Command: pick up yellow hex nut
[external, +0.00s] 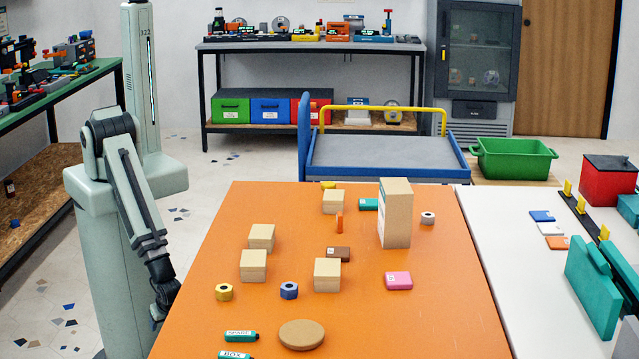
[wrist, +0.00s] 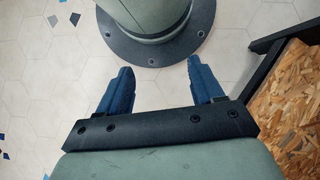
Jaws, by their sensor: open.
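The yellow hex nut (external: 224,292) lies flat on the orange table (external: 400,330) near its left edge, with its dark hole facing up. A blue hex nut (external: 289,290) lies to its right. My arm hangs down beside the table's left edge, and my gripper's end is low and partly hidden there in the external view. In the wrist view my gripper (wrist: 158,85) is open and empty over the floor, its two blue fingers well apart. The yellow hex nut is not in the wrist view.
Several wooden blocks (external: 253,265) stand behind the nuts, with a tall box (external: 395,212) farther right. A round tan disc (external: 302,335) and small green boxes (external: 240,336) lie in front. A pink box (external: 398,281) is at the right. The table's front right is clear.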

